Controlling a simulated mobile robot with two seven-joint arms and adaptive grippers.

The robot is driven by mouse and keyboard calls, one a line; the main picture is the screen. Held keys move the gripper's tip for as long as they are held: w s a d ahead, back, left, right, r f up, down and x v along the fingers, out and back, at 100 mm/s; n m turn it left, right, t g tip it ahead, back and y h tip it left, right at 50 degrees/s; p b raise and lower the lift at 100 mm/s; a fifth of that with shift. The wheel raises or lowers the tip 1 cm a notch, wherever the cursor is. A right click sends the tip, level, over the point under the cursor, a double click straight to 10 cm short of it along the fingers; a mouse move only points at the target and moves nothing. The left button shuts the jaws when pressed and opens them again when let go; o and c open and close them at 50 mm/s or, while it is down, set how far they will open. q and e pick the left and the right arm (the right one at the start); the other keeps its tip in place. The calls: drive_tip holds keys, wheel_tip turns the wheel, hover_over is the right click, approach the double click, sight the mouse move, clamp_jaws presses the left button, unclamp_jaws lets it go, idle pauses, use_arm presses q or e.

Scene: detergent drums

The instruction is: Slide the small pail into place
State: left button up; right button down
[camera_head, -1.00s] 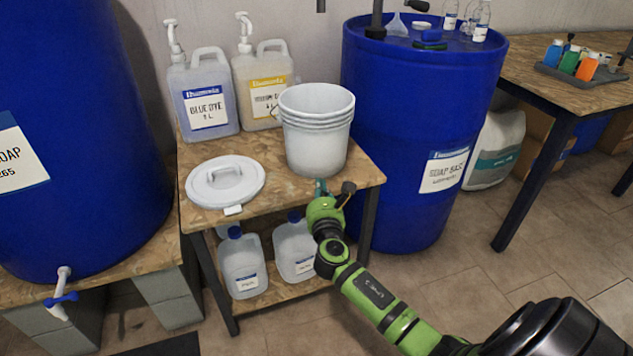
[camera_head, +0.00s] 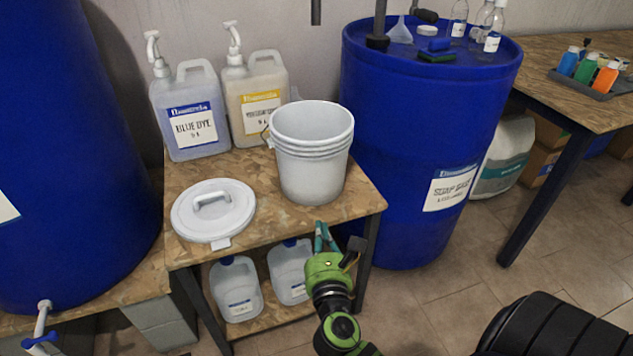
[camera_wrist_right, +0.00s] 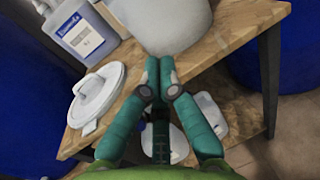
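The small white pail (camera_head: 311,160), which looks like a nested stack with several rims, stands upright at the right side of the small wooden table (camera_head: 348,203). Its lower wall also shows at the top of the right wrist view (camera_wrist_right: 172,28). My right gripper (camera_head: 320,230) is at the table's front edge, just in front of the pail. In the right wrist view its two teal fingers (camera_wrist_right: 159,72) lie side by side with nothing seen between them, pointing at the pail's base. I cannot tell whether the tips touch it. My left gripper is not in view.
A white lid (camera_head: 213,212) lies left of the pail. A blue dye jug (camera_head: 190,115) and a yellow-labelled jug (camera_head: 255,100) stand behind. A blue drum (camera_head: 425,140) stands close on the right. White jugs (camera_head: 237,288) sit on the lower shelf.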

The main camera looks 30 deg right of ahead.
sight(313, 183)
drive_tip(key=x, duration=1.1)
drive_tip(key=shift+w+d+r+b, duration=0.1)
drive_tip(key=shift+w+b, duration=0.3)
drive_tip(key=shift+w+d, duration=0.25)
drive_tip(key=shift+w, duration=0.1)
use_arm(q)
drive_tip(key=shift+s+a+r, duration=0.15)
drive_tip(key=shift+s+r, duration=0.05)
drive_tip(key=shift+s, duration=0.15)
use_arm(e)
drive_tip(key=shift+w+d, duration=0.15)
drive_tip(key=shift+w, duration=0.15)
drive_tip(key=x, duration=0.6)
drive_tip(key=shift+w+d, duration=0.2)
drive_tip(key=shift+w, duration=0.15)
drive_tip(key=shift+w+d, duration=0.15)
drive_tip(key=shift+w, duration=0.1)
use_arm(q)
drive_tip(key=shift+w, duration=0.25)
